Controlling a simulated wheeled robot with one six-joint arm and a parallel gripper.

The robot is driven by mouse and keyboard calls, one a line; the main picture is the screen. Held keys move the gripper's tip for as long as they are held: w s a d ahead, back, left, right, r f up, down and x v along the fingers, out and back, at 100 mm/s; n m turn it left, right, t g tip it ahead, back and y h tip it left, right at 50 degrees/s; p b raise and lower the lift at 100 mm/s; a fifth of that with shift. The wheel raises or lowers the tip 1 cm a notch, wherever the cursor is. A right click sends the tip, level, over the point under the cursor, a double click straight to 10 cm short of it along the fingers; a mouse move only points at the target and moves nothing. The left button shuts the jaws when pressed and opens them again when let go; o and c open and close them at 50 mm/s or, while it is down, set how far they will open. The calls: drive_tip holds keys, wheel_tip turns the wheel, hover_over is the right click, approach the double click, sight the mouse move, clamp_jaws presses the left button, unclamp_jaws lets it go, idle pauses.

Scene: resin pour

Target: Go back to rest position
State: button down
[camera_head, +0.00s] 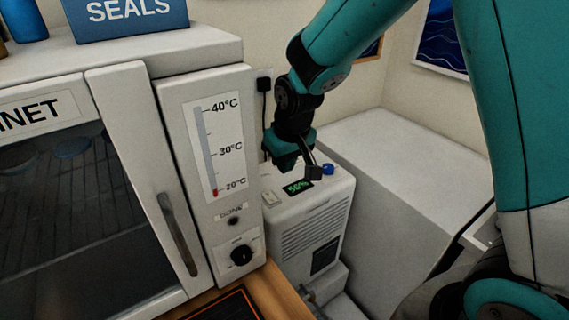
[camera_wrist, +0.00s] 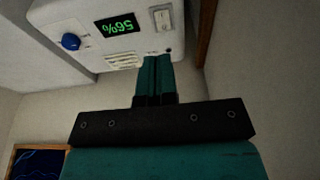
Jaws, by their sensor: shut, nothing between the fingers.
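My gripper (camera_head: 311,172) is in the middle of the camera_head view, above the top of a white dehumidifier-like unit (camera_head: 318,226). In the wrist view my gripper (camera_wrist: 158,60) has its two teal fingers together, with nothing between them. The unit (camera_wrist: 95,22) shows there too, with a green display (camera_wrist: 118,26) reading 56%, a blue knob (camera_wrist: 70,41) and a white rocker switch (camera_wrist: 162,19). I cannot tell whether the fingertips touch the unit.
A white cabinet (camera_head: 221,110) with a temperature scale, a dark knob (camera_head: 241,255) and a glass door stands to the left. A blue SEALS box (camera_head: 125,18) sits on top of it. A grey-white block (camera_head: 400,165) stands to the right, against the wall.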

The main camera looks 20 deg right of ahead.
idle(0.4)
drive_tip(key=s+d+r+m, duration=0.1)
drive_tip(key=s+d+r, duration=0.25)
drive_tip(key=s, duration=0.35)
drive_tip(key=s+d+r+m, duration=0.1)
drive_tip(key=s+d+r, duration=0.1)
drive_tip(key=s+d, duration=0.4)
drive_tip(key=s+a+r+n+g+y, duration=0.1)
drive_tip(key=s+a+r+n, duration=0.2)
drive_tip(key=s+a, duration=0.2)
drive_tip(key=s+a+r+n+g+y, duration=0.1)
drive_tip(key=s+a+r+n+y, duration=0.1)
drive_tip(key=s+a, duration=0.4)
drive_tip(key=a+r+n, duration=0.1)
drive_tip(key=a+r, duration=0.1)
drive_tip(key=a, duration=0.2)
drive_tip(key=shift+s+n+g+y, duration=0.2)
drive_tip(key=shift+n+g+y, duration=0.1)
drive_tip(key=shift+n, duration=0.1)
